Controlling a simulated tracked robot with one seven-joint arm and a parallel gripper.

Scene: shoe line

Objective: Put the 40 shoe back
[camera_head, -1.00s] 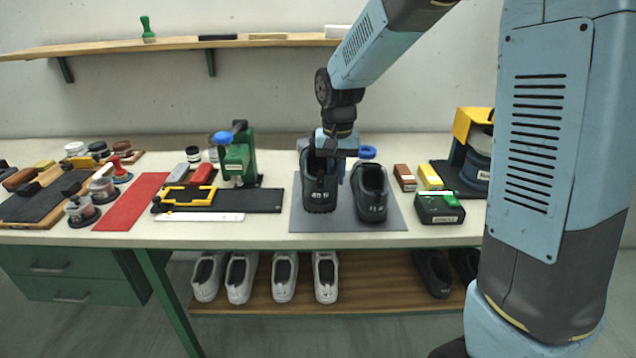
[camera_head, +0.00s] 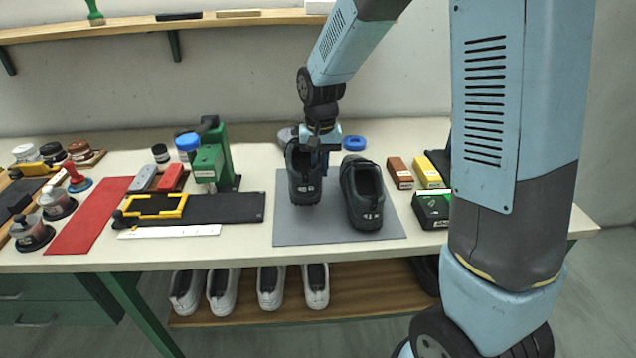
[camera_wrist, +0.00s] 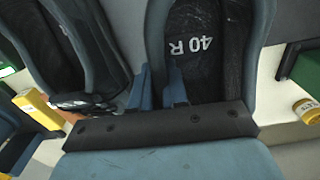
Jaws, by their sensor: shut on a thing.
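The black 40 shoe (camera_head: 304,188) is at the left part of the grey mat (camera_head: 285,232), its heel label facing me. I cannot tell whether it rests on the mat or hangs just above it. My gripper (camera_head: 318,146) is shut on the right-hand wall of its opening. In the wrist view, the "40 R" label (camera_wrist: 192,43) shows inside the shoe, and my fingers (camera_wrist: 160,88) pinch the wall beside it. A second black shoe (camera_head: 362,212) stands to the right on the mat, apart from it. Its label is hard to read.
A green box (camera_head: 433,211) and small brown (camera_head: 399,172) and yellow (camera_head: 427,172) boxes stand to the right. A green press (camera_head: 211,165) and a dark board (camera_head: 222,208) lie left. A blue ring (camera_head: 354,142) is behind. White shoes (camera_head: 270,288) are on the lower shelf.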

